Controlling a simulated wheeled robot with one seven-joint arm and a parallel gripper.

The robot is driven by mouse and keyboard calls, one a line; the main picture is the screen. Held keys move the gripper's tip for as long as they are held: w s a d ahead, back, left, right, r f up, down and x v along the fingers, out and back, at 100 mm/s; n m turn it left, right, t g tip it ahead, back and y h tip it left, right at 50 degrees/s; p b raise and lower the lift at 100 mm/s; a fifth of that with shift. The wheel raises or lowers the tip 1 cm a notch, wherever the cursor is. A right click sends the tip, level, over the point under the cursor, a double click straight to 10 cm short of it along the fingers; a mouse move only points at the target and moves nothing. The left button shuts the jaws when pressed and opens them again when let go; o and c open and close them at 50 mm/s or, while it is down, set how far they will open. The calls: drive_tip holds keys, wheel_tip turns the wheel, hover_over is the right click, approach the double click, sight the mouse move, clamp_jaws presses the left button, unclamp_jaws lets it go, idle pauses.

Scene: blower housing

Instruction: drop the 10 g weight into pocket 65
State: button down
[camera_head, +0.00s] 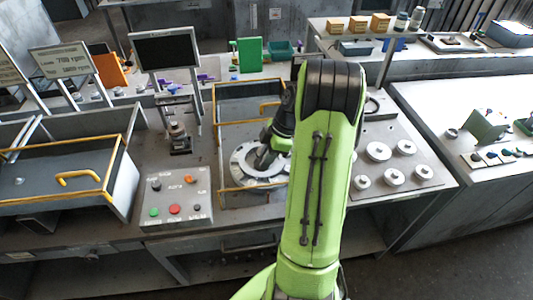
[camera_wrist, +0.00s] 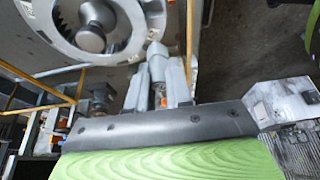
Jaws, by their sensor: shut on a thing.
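The blower wheel (camera_head: 243,166) is a pale ring with a dark centre, lying flat inside a yellow-railed housing. The wrist view shows part of its ring (camera_wrist: 136,40), with dark vanes inside and a round grey hub (camera_wrist: 91,39). Small marks on the ring are too small to read, so I cannot tell which pocket is 65. My gripper (camera_wrist: 158,78) is shut on a small grey cylindrical weight (camera_wrist: 157,52), just beside the ring's edge in the wrist view. In the head view my arm hides the fingertips and the weight.
The yellow-railed housing (camera_head: 220,192) surrounds the wheel. A control box (camera_head: 176,197) with coloured buttons stands to its left, below a dark monitor (camera_head: 165,50). Several round metal pieces (camera_head: 394,177) sit on a plate at right. An open-topped housing (camera_head: 60,165) with a yellow handle stands at far left.

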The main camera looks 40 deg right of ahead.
sight(267, 176)
wheel_tip(267, 176, down, 8)
drive_tip(key=b, duration=0.5)
drive_tip(key=shift+s+f+b, duration=0.15)
drive_tip(key=shift+f+b, duration=0.2)
drive_tip(key=shift+b, duration=0.4)
idle(0.5)
